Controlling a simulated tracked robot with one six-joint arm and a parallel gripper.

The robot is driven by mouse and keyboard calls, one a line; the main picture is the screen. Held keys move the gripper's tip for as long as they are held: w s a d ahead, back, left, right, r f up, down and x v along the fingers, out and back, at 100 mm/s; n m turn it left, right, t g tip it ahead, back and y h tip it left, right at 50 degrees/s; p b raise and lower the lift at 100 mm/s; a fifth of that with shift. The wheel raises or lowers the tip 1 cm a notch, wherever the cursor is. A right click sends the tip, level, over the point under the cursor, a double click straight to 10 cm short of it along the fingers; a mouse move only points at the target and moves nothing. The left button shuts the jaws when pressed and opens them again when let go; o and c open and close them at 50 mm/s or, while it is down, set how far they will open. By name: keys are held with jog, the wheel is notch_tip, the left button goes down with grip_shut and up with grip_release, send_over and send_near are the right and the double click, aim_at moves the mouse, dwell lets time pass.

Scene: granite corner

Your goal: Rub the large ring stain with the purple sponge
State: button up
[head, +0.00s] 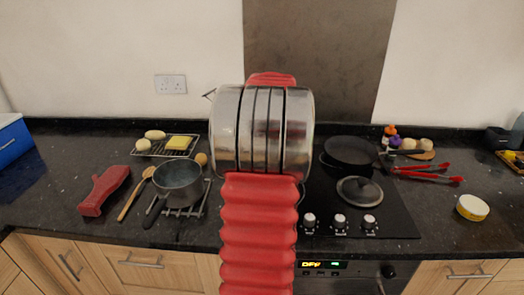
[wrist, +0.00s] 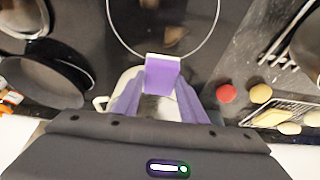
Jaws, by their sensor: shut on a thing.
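In the wrist view my gripper (wrist: 160,88) is shut on the purple sponge (wrist: 163,74), a small block with a pale edge. The sponge is over the black glossy hob, near the lower edge of a large thin pale ring (wrist: 110,31). I cannot tell whether this ring is the stain or a hob marking. I cannot tell whether the sponge touches the surface. In the head view my red arm hides the gripper, the sponge and part of the hob.
A black frying pan (head: 350,152) and dark lid (head: 359,190) are on the hob (head: 400,215). Red tongs (head: 428,176) and a yellow-white tub (head: 472,207) lie right, with bare counter between.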

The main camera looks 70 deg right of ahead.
jog(key=shift+w, duration=0.35)
jog(key=shift+w, duration=0.1)
jog(key=shift+f, duration=0.1)
